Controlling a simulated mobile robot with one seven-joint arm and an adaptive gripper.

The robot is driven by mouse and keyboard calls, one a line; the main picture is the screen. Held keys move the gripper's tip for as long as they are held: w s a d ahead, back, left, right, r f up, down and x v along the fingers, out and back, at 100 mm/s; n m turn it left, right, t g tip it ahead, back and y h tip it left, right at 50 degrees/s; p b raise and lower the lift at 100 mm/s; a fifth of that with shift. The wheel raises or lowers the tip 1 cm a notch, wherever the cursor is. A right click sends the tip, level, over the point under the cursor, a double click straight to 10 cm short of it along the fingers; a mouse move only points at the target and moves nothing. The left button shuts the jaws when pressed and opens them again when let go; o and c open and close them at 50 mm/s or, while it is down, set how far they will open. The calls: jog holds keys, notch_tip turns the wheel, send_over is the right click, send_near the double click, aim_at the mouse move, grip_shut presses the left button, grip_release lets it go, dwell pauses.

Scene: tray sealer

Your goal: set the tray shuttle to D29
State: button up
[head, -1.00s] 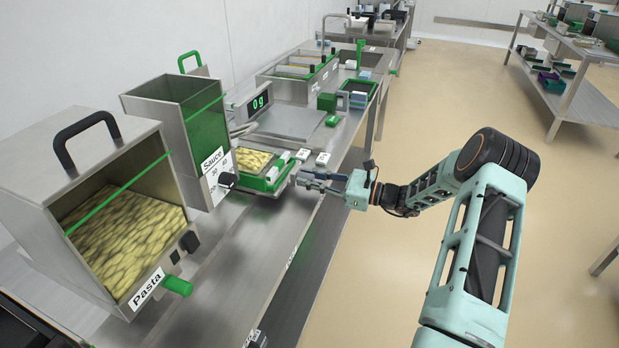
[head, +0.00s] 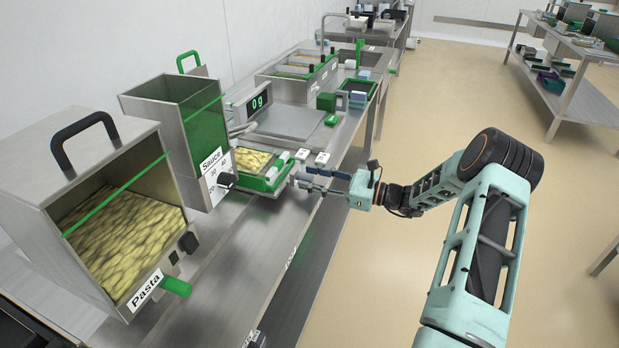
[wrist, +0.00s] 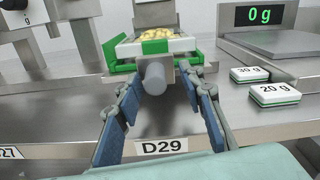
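The tray shuttle (head: 265,185) is a green and metal carriage at the bench front, bearing a tray of yellow pasta. In the wrist view, the shuttle (wrist: 122,66) has a grey cylindrical handle (wrist: 154,82) pointing towards me. The D29 label (wrist: 161,147) is on the bench's front edge, roughly in line below the handle. My gripper (head: 302,178) is at the bench edge, right of the shuttle. In the wrist view, my gripper (wrist: 164,84) is open, its blue-padded fingers spread on either side of the handle with visible gaps. No grip on the handle shows.
Two white weights, 30 g (wrist: 249,75) and 20 g (wrist: 275,94), lie right of the shuttle. The scale display (head: 260,102) reads 0 g behind them. The sauce dispenser (head: 180,135) and pasta bin (head: 90,180) stand to the left. The floor right of the bench is clear.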

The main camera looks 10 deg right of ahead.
jog(key=v, duration=1.1)
